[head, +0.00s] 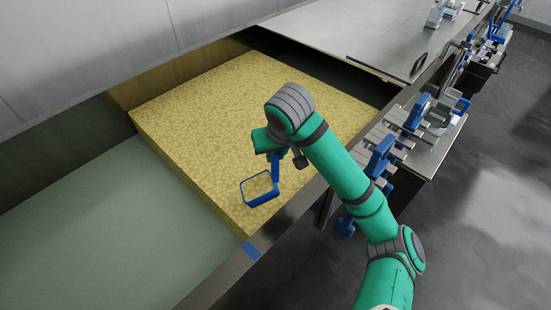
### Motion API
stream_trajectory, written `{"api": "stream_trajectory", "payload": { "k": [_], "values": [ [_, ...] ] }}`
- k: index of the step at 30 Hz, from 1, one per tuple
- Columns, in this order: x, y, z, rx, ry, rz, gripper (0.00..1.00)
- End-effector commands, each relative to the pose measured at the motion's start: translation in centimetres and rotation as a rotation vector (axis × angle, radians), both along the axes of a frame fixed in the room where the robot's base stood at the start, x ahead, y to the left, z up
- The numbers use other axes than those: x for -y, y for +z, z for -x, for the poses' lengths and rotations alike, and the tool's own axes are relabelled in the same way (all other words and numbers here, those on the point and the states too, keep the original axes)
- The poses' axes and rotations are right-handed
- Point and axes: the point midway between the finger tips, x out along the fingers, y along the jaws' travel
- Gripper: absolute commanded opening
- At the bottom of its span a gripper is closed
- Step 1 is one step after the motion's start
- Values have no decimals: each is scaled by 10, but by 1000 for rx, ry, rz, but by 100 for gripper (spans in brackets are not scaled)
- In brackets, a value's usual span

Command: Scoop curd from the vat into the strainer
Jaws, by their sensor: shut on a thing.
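A big yellow block of curd (225,105) with a grainy top lies in the vat (285,224), whose steel front rim runs diagonally across the head view. My gripper (277,156) is over the curd's near right part, partly hidden by my wrist. It is shut on the handle of a blue square scoop (276,180). The scoop's frame is over the curd's near corner, close to the rim. Yellow shows inside the frame; I cannot tell whether it is curd in the scoop or the block behind it. I cannot pick out the strainer with certainty.
A pale green surface (95,225) fills the vat's left part. A steel cover (370,35) lies over its far end. A side shelf (435,148) on the right, outside the rim, carries blue-handled clamps (380,155) and a small clear container (455,103). Open grey floor lies beyond.

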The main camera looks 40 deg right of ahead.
Motion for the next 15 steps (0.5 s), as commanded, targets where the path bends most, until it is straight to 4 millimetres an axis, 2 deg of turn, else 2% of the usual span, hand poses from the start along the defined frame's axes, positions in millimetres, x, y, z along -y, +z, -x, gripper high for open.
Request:
{"api": "stream_trajectory", "payload": {
  "k": [15],
  "values": [
    [1, 44, 0, 1, -2, 2, 0]
  ]
}}
